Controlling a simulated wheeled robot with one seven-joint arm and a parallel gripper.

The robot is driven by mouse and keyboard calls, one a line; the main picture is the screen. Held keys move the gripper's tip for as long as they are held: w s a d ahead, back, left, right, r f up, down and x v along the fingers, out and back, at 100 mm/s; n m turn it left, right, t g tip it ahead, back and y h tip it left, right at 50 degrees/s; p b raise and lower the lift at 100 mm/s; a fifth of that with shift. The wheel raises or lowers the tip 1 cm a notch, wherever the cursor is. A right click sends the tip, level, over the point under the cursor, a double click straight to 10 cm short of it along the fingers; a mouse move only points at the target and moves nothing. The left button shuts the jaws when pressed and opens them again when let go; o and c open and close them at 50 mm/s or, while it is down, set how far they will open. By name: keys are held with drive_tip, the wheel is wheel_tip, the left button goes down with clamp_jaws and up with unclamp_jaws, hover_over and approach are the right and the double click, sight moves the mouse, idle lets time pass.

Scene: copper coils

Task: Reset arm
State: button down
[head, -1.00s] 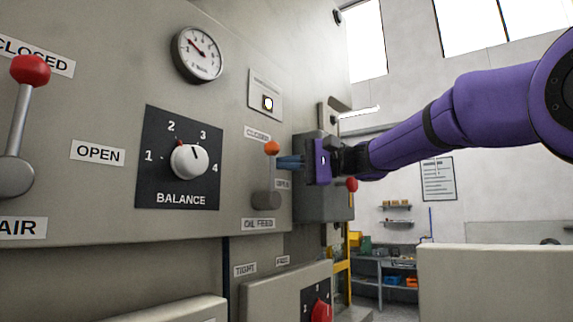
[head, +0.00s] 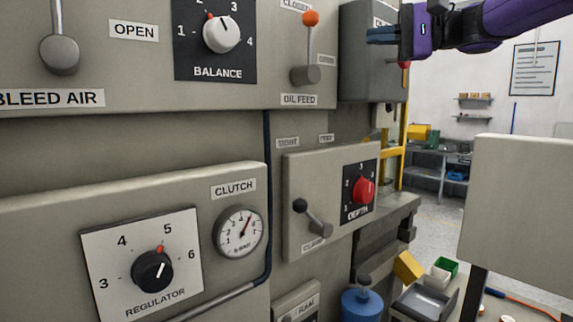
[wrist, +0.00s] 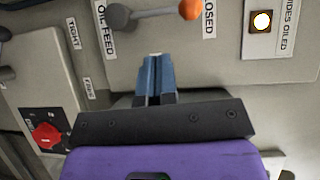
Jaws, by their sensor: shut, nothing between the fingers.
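My gripper (head: 381,36) is at the top right of the head view, with my purple arm reaching in from the right edge. Its blue fingers point left toward the machine panel, and they are shut and empty. In the wrist view the fingers (wrist: 154,78) lie together, below the oil feed lever (wrist: 152,14). The oil feed lever with its orange knob (head: 310,18) stands upright to the left of the fingers, with a visible gap between them.
The panel carries the balance knob (head: 222,34), regulator knob (head: 152,271), clutch gauge (head: 240,232), clamp lever (head: 313,222) and red depth knob (head: 364,191). A blue canister (head: 362,304) and grey tray (head: 425,301) sit lower right. A pale panel (head: 517,200) stands at right.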

drive_tip(key=s+d+f+n+h, duration=0.1)
drive_tip(key=s+d+f+h, duration=0.2)
drive_tip(key=s+f, duration=0.6)
drive_tip(key=s+d+f+n+h, duration=0.1)
drive_tip(key=s+d+f+h, duration=0.1)
drive_tip(key=s+f+h, duration=0.6)
drive_tip(key=s+d+f+n+h, duration=0.1)
drive_tip(key=s+d+f+h, duration=0.2)
drive_tip(key=s+f, duration=0.7)
wheel_tip(320, 180, down, 5)
drive_tip(key=shift+d+f+n+g+h, duration=0.2)
drive_tip(key=shift+d+n+g+h, duration=0.2)
drive_tip(key=shift+h, duration=0.8)
